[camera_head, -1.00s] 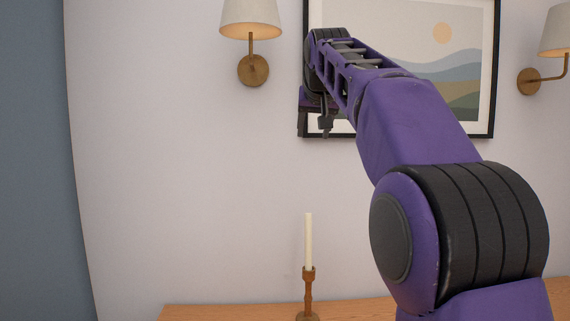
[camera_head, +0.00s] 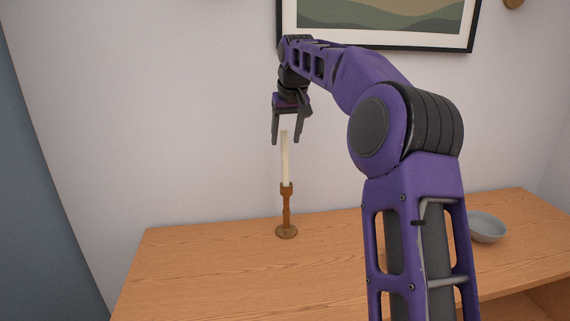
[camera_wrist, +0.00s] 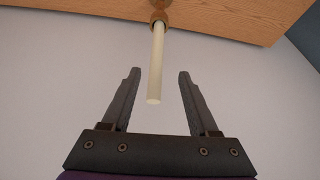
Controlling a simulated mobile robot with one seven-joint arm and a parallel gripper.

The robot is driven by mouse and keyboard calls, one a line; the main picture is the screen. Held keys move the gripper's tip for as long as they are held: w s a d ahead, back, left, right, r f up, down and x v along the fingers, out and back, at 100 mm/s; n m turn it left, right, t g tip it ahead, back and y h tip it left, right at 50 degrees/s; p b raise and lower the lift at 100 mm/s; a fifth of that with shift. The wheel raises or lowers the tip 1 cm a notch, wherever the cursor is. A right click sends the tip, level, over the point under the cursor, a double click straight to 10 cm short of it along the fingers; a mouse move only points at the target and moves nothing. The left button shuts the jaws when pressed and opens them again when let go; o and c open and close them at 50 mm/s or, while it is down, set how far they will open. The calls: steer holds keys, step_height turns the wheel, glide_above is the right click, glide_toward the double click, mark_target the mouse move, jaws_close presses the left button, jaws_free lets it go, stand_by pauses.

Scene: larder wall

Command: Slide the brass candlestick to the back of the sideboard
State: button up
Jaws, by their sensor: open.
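The brass candlestick (camera_head: 286,212) stands upright on the wooden sideboard (camera_head: 240,270), near its back edge by the wall. It holds a tall cream candle (camera_head: 285,162). My gripper (camera_head: 289,140) is open and points down, with its fingertips around the level of the candle's top. In the wrist view, the candle (camera_wrist: 156,65) shows between the two open fingers of my gripper (camera_wrist: 158,72), its free end nearest me and no finger seen touching it. The candlestick (camera_wrist: 159,16) is partly cut off at the top of that view.
A grey bowl (camera_head: 487,228) sits on the sideboard to the right, partly behind my arm. A framed picture (camera_head: 385,22) hangs on the wall above. The sideboard's left part and front middle are clear.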

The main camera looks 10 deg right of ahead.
mark_target(286, 149)
steer(key=shift+w+d+x, duration=0.1)
steer(key=shift+d+x, duration=0.05)
steer(key=shift+x, duration=1.65)
steer(key=shift+w+d+x, duration=0.1)
steer(key=shift+x, duration=1.7)
steer(key=shift+r, duration=0.15)
steer(key=shift+c, duration=0.2)
jaws_close()
